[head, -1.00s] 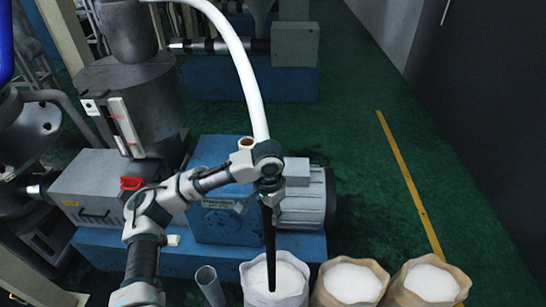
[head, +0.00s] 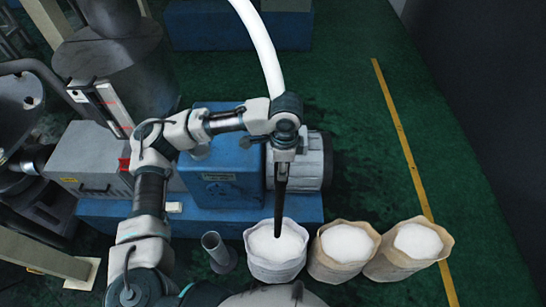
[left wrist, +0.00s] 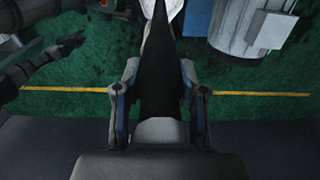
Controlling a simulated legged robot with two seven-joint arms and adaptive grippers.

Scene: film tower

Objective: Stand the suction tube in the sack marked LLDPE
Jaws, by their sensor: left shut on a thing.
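The suction tube (head: 280,208) is a long black tube, with a white hose (head: 262,48) rising behind my arm. My left gripper (head: 284,160) is shut on the tube's upper part and holds it nearly upright. In the left wrist view the black tube (left wrist: 160,65) runs between the two fingers (left wrist: 160,95). The tube's lower end overlaps the white granules in the leftmost, whitish sack (head: 274,271); I cannot tell whether it touches them or is sunk in. A middle tan sack (head: 335,272) and a right tan sack (head: 390,268) stand beside it. No sack marking is readable.
A grey open-topped cylinder (head: 220,258) stands left of the sacks. A blue machine base (head: 240,208) with a grey motor (head: 312,165) lies behind them. A yellow floor line (head: 405,150) runs right of the motor. Green floor (head: 480,240) is clear at the right.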

